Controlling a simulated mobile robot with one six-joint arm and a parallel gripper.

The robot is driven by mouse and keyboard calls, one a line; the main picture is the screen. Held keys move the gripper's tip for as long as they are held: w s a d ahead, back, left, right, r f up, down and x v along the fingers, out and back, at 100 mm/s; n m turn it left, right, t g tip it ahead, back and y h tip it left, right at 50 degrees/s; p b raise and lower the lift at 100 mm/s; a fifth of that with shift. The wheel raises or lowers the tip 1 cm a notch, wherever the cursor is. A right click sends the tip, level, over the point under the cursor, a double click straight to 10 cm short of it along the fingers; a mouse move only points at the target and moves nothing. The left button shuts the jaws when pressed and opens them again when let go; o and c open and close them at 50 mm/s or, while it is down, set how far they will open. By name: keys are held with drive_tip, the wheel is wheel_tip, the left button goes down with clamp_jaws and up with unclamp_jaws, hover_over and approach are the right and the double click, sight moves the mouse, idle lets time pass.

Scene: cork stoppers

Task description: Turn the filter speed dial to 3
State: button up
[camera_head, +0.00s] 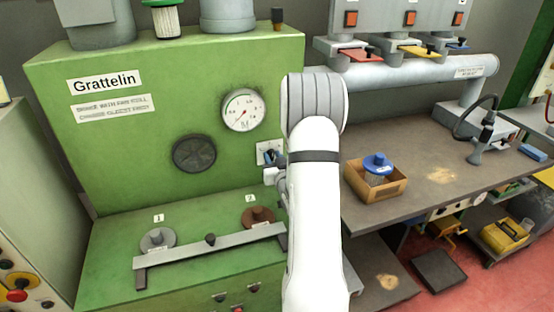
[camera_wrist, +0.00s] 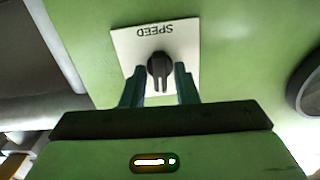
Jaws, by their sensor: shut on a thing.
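The filter speed dial (camera_wrist: 160,66) is a dark knob on a white plate (camera_wrist: 125,45) marked SPEED, which appears upside down in the wrist view. The plate also shows in the head view (camera_head: 263,147) on the front of the green machine, left of my arm. My gripper (camera_wrist: 159,72) has one finger on each side of the knob and is shut on it. In the head view my gripper (camera_head: 271,167) is partly hidden by my white arm. The dial's numbers and pointer setting cannot be read.
The green machine (camera_head: 120,140) carries a round gauge (camera_head: 243,110), a dark round vent (camera_head: 194,153) and a ledge with a grey bar (camera_head: 205,247). To the right, a bench (camera_head: 420,190) holds a cardboard box (camera_head: 358,181) with a blue-lidded jar (camera_head: 378,161).

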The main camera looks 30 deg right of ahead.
drive_tip(key=m+b, duration=0.2)
drive_tip(key=shift+s+d+f+b, duration=0.1)
drive_tip(key=shift+f+b, duration=0.25)
drive_tip(key=m+b, duration=0.2)
drive_tip(key=shift+m+b, duration=0.3)
drive_tip(key=shift+m, duration=0.1)
drive_tip(key=m+b, duration=0.2)
drive_tip(key=m, duration=0.1)
drive_tip(key=shift+m+b, duration=0.75)
drive_tip(key=shift+m, duration=0.95)
drive_tip(key=shift+r, duration=0.1)
drive_tip(key=o, duration=0.7)
drive_tip(key=shift+s, duration=0.1)
drive_tip(key=shift+c, duration=0.2)
drive_tip(key=shift+r, duration=0.1)
